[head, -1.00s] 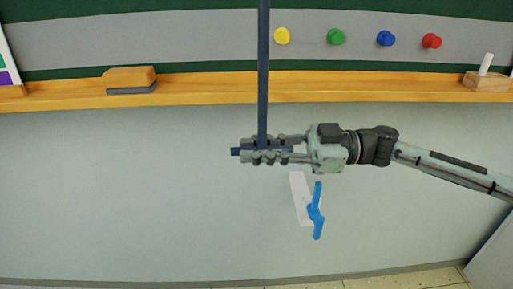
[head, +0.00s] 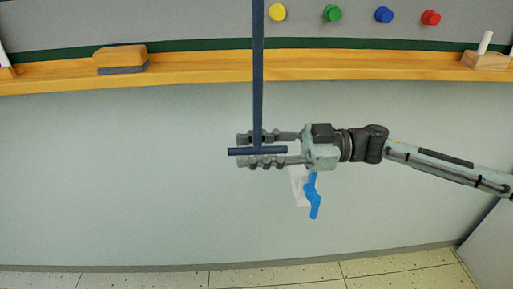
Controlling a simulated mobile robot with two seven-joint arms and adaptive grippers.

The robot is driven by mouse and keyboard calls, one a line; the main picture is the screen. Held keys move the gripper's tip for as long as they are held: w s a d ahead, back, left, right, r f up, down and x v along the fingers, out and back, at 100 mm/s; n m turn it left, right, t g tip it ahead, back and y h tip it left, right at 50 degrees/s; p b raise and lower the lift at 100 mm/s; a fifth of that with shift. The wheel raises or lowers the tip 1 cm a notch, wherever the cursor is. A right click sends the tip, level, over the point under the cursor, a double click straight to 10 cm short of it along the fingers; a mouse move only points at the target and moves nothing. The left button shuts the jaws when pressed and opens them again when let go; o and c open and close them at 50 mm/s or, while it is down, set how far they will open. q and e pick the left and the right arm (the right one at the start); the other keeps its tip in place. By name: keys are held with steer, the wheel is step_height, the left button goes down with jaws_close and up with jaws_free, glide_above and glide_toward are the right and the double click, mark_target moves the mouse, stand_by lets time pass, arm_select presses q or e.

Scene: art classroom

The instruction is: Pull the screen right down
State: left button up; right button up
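A thin dark blue rod (head: 258,75) hangs down from beyond the top edge in the head view. It ends in a short horizontal crossbar (head: 239,152), like an upside-down T. My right gripper (head: 262,150) reaches in from the right, with one finger above the crossbar and one below. Its fingers are apart, with a gap around the bar. The rod passes in front of the upper finger. The screen's upper part and the rod's top are out of view. I cannot tell whether the grey panel (head: 150,22) at the top is the screen. My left gripper is not in view.
A wooden ledge (head: 200,71) crosses the wall, with an eraser (head: 120,58) on its left and a wooden block holding chalk (head: 486,60) on its right. Several coloured magnets sit above. A blue lever-like piece (head: 313,196) is below my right gripper. The wall leftward is clear.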

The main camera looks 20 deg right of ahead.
steer(key=v, duration=1.2)
steer(key=shift+d, duration=0.1)
